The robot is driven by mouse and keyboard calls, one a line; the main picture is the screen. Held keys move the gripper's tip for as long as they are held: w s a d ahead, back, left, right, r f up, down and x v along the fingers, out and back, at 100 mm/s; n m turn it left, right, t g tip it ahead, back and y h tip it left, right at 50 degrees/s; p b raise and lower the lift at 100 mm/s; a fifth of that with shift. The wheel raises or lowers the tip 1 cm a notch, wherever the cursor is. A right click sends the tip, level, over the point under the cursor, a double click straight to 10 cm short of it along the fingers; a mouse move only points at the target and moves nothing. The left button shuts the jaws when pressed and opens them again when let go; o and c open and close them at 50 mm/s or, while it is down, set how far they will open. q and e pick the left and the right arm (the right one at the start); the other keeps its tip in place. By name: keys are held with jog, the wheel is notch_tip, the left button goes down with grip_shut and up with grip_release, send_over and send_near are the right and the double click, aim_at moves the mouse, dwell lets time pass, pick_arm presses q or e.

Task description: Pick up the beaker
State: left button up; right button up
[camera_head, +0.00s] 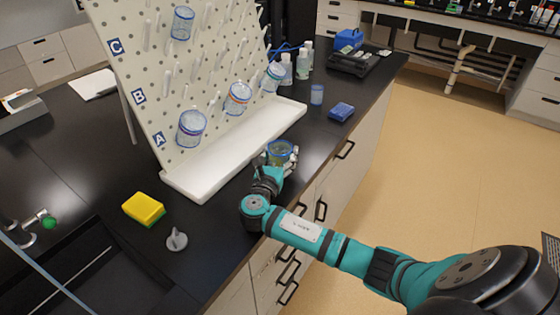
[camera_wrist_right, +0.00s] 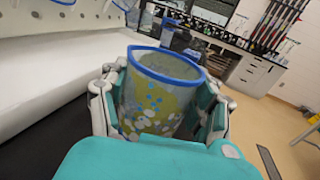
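A clear beaker with a blue rim (camera_head: 280,152) is near the front edge of the black counter, just right of the white drip tray. It fills the middle of the right wrist view (camera_wrist_right: 160,95), with yellow-green colour and pale dots showing in its wall. My right gripper (camera_head: 281,160) has its fingers on both sides of the beaker. In the wrist view the finger pads (camera_wrist_right: 163,100) lie against its left and right walls. The beaker looks upright; whether its base touches the counter is hidden. My left gripper is not in view.
A pegboard (camera_head: 205,75) with several beakers on pegs stands behind the white tray (camera_head: 240,150). A yellow sponge (camera_head: 143,209), a grey peg-like piece (camera_head: 176,239) and a sink lie at left. A blue box (camera_head: 341,111), small beaker (camera_head: 317,94) and bottles (camera_head: 303,65) stand farther back.

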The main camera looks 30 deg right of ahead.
aim_at(280, 147)
jog(key=c, duration=0.5)
jog(key=shift+c, duration=0.2)
jog(key=shift+r, duration=0.55)
jog(key=shift+s+a+r, duration=0.15)
jog(key=shift+s+r, duration=0.1)
jog(key=shift+r, duration=0.35)
jog(key=shift+s+a+r, duration=0.15)
jog(key=shift+s+r, duration=0.1)
jog(key=shift+r, duration=0.3)
jog(key=s+a, duration=0.2)
jog(key=s, duration=0.5)
jog(key=s+a+r+b, duration=0.1)
jog(key=s+a, duration=0.2)
jog(key=s, duration=0.4)
jog(key=shift+a+r, duration=0.3)
jog(key=shift+w, duration=0.1)
